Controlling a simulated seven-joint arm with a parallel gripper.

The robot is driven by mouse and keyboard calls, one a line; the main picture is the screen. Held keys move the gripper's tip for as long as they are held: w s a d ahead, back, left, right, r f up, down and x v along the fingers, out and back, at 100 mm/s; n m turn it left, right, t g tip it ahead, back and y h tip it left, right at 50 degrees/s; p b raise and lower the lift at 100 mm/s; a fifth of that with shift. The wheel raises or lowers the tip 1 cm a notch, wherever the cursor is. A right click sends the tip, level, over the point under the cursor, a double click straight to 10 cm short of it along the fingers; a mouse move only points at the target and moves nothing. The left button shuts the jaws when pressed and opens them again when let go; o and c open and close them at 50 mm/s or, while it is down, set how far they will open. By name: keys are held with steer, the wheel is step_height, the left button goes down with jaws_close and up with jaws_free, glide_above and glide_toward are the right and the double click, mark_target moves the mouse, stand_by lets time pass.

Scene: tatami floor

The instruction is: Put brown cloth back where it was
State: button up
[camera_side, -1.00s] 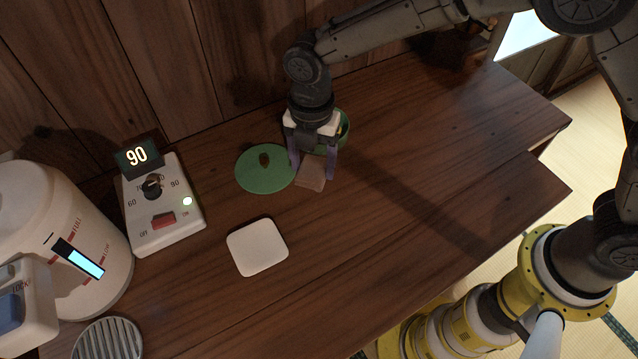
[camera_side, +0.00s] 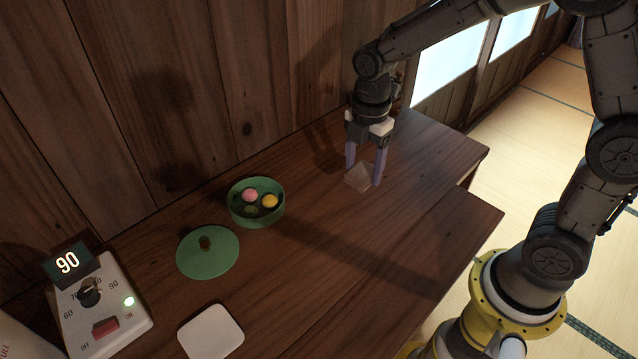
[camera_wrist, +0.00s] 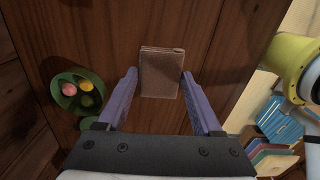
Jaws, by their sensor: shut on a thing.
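The brown cloth (camera_side: 360,178) is a small folded square at the far right part of the wooden table. In the wrist view the cloth (camera_wrist: 160,82) sits between the two purple fingertips, its folded layers showing along the far edge. My gripper (camera_side: 364,174) points down and is shut on the cloth, which is low at the tabletop. I cannot tell whether the cloth touches the wood.
A green bowl (camera_side: 241,214) with pink and yellow sweets stands left of my gripper. Its green lid (camera_side: 208,262) lies beside it. A white square (camera_side: 211,333) and a control box (camera_side: 100,315) reading 90 are further left. A wooden wall (camera_side: 235,90) stands behind.

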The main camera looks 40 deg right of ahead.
steer(key=shift+w+d+r+m, duration=0.1)
steer(key=shift+d+r+m, duration=0.1)
steer(key=shift+d, duration=0.3)
steer(key=shift+w+d+r+m, duration=0.1)
steer(key=shift+d+r, duration=0.05)
steer(key=shift+d, duration=0.35)
steer(key=w+f, duration=0.4)
steer(key=w, duration=0.5)
glide_above(319, 184)
steer(key=f, duration=0.5)
steer(key=shift+s+d+f, duration=0.1)
steer(key=shift+s+f, duration=0.05)
steer(key=shift+s, duration=0.1)
steer(key=shift+w+f, duration=0.15)
steer(key=shift+f, duration=0.8)
steer(key=shift+w+f, duration=0.15)
steer(key=shift+f, duration=0.75)
steer(key=shift+f, duration=0.15)
steer(key=o, duration=1.2)
